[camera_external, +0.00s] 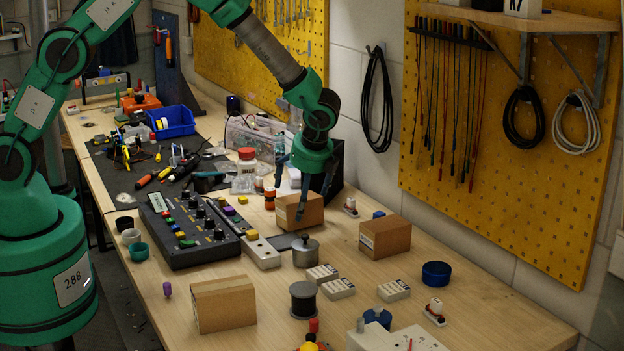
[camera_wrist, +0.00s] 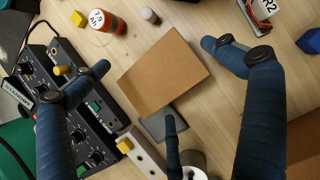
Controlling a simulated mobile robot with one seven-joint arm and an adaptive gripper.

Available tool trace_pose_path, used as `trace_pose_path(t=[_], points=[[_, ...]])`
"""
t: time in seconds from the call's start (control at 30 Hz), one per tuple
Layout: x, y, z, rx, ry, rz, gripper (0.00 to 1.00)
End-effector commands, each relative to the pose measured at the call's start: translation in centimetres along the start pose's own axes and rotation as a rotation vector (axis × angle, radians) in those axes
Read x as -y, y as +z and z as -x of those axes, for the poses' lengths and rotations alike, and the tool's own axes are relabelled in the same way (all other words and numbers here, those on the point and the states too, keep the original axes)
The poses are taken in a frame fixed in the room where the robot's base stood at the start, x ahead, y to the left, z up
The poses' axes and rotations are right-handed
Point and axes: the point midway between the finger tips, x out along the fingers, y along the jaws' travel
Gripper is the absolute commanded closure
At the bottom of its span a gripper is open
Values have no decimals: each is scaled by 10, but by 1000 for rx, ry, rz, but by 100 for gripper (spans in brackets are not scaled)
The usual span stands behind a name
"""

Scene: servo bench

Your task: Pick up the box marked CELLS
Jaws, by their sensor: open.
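Three brown cardboard boxes stand on the bench: a middle box (camera_external: 310,213), a right box (camera_external: 385,238) and a front box (camera_external: 223,305). I cannot read the word CELLS on any of them. The right box has a small dark mark on its left face, too small to read. My gripper (camera_external: 297,188) is open above the middle box, with one finger in front of it. In the wrist view this box (camera_wrist: 165,70) lies between my spread fingers, tilted in the picture, with its plain top showing. Its sides are mostly hidden there.
A black control panel (camera_external: 195,232) lies left of the middle box. A red-capped bottle (camera_external: 245,172) and an orange-banded jar (camera_external: 269,198) stand behind it. A metal pot (camera_external: 305,251), a dark spool (camera_external: 303,299) and a blue ring (camera_external: 436,273) stand nearer.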

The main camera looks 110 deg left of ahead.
Motion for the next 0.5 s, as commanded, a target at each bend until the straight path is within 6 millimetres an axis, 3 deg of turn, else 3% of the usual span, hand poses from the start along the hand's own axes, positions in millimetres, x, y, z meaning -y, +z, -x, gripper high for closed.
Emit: trace_pose_path(t=[0.17,0.5], points=[[-1,0,-14,0,0,-1,0],[0,0,-15,0,0,-1,0]])
